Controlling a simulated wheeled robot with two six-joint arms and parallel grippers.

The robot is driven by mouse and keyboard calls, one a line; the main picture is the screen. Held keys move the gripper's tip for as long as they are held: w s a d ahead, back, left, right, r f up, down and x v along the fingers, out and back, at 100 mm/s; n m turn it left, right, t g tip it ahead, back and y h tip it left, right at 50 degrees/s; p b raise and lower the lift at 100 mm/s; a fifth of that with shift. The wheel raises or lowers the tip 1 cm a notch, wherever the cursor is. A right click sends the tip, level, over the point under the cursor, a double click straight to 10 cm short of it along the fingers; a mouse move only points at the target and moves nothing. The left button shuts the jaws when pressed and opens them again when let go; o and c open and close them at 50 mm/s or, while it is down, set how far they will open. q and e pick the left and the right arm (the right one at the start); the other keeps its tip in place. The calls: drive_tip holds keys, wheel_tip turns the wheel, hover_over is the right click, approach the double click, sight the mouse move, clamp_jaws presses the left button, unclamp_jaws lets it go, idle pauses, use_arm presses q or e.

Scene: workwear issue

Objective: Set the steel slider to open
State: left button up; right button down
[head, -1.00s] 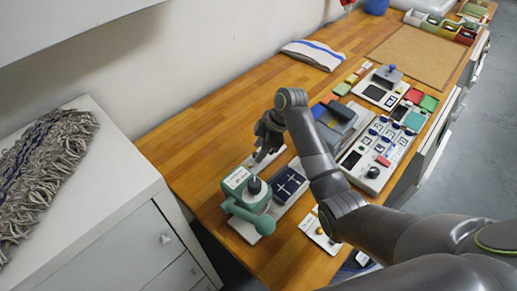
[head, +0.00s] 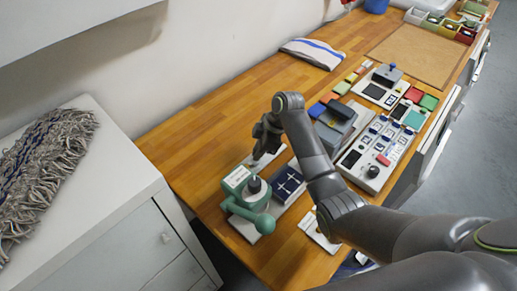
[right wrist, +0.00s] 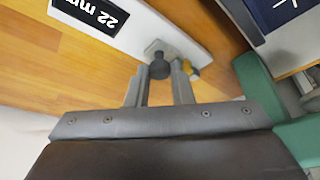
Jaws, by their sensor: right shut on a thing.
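In the right wrist view, a white plate (right wrist: 128,14) bears a black label reading "22 mm". A small grey metal piece with a dark round knob (right wrist: 159,68), which looks like the steel slider, is at the plate's end. My right gripper (right wrist: 161,76) is shut on this knob, with one finger on each side. In the head view, my right gripper (head: 258,156) points down behind the green press and hides most of the slider. My left gripper is not in view.
The green press (head: 247,191) with its lever stands close to my right gripper. A control panel (head: 377,152) and several small items are farther right. The wooden bench (head: 215,122) is clear to the left.

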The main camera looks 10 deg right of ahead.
drive_tip(key=shift+w+d, duration=0.8)
drive_tip(key=shift+d, duration=0.35)
drive_tip(key=shift+r, duration=0.1)
drive_tip(key=c, duration=1.6)
unclamp_jaws()
drive_tip(key=o, duration=0.3)
